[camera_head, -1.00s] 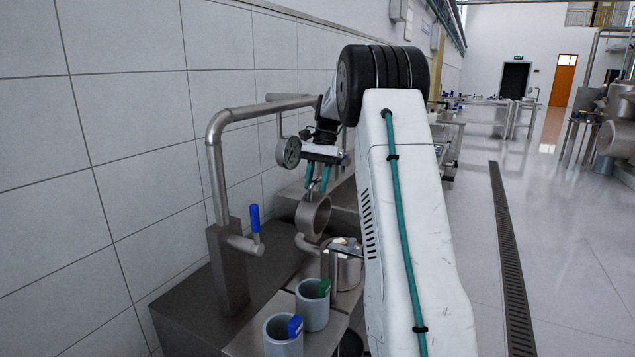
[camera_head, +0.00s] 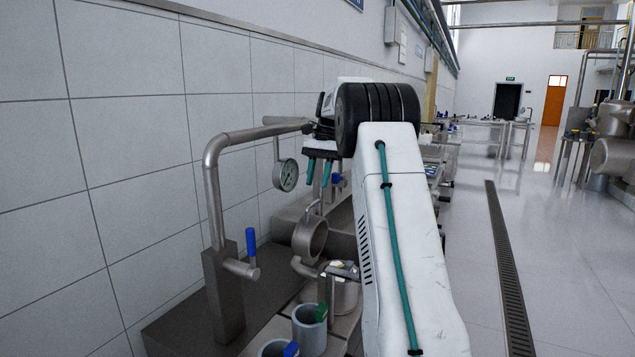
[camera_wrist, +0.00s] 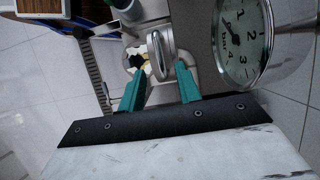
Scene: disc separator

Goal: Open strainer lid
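The strainer appears to be the short round metal housing (camera_head: 310,237) near the middle of the head view. A thin metal loop handle (camera_head: 313,210) stands up at its top. The handle also shows in the wrist view (camera_wrist: 160,47), lying between and just beyond my fingertips. My gripper (camera_head: 317,184) has two teal fingers pointing down above the handle, with a small gap. In the wrist view my gripper (camera_wrist: 160,82) is open, with nothing between the fingers at their near part. I cannot tell whether the lid is separate from the housing.
A pressure gauge (camera_head: 285,175) is close left of my gripper; it also shows in the wrist view (camera_wrist: 241,40). A bent pipe (camera_head: 212,180) and blue-handled valve (camera_head: 251,248) are at left. Grey cups (camera_head: 309,332) stand below.

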